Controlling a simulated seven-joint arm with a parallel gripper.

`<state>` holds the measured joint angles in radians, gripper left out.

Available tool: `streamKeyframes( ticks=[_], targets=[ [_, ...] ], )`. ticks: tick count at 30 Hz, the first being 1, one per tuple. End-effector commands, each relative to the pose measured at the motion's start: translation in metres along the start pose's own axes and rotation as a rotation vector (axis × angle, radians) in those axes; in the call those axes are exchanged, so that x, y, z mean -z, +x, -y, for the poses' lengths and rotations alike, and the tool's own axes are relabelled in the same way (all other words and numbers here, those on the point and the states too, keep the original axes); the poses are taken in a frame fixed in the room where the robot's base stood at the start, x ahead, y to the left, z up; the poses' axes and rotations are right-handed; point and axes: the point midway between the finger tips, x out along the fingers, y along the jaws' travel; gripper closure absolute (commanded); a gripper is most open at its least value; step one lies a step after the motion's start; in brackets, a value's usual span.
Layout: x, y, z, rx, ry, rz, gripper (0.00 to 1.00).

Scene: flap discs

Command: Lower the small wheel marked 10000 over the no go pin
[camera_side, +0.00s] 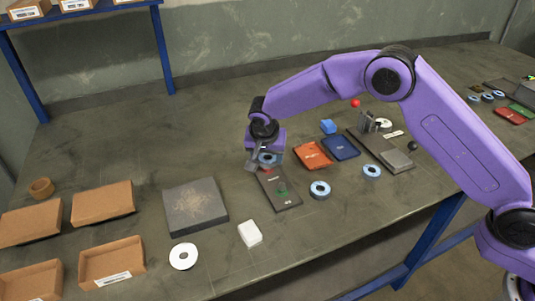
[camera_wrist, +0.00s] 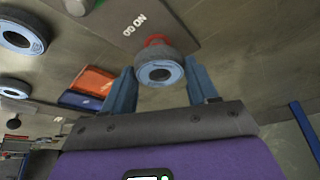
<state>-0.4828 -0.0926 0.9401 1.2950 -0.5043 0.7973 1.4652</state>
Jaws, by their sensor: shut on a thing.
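The small wheel (camera_wrist: 158,72), grey with a pale blue label ring, is held between the two fingers of my gripper (camera_wrist: 160,84). Its marking is too small to read. In the side view the wheel (camera_side: 267,158) is under my gripper (camera_side: 262,163), above the far end of a dark gauge plate (camera_side: 287,203). The red no go pin (camera_wrist: 154,39) shows just beyond the wheel in the wrist view, partly hidden by it, beside the "NO GO" lettering. The wheel appears above and slightly off the pin; the exact gap cannot be told. A green pin (camera_side: 282,191) stands nearer on the plate.
Other blue-ringed wheels (camera_side: 320,189) (camera_side: 371,171) lie right of the plate. An orange box (camera_side: 312,156) and a dark blue box (camera_side: 341,147) lie behind. A grey block (camera_side: 195,206), white block (camera_side: 249,233), white disc (camera_side: 183,256) and cardboard trays (camera_side: 103,202) are left.

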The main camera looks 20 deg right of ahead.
Motion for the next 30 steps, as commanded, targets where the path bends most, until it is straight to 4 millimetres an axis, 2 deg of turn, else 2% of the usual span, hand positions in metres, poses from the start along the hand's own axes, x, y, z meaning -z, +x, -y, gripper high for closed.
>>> streamKeyframes(
  ticks=[13,14,16,17,23,24,30],
  targets=[
    [-0.0004,0.0013,0.0005,0.001,0.001,0.0,0.79],
    [-0.0004,0.0013,0.0005,0.001,0.001,0.0,0.39],
    [-0.0004,0.0013,0.0005,0.001,0.001,0.0,0.16],
    [-0.0004,0.0013,0.0005,0.001,0.001,0.0,0.12],
    [-0.0005,0.0014,0.0004,0.001,0.001,0.0,0.12],
    [-0.0006,0.0016,0.0002,0.0,0.0,0.0,0.0],
    [-0.0006,0.0016,0.0002,0.0,0.0,0.0,0.0]
  ],
)
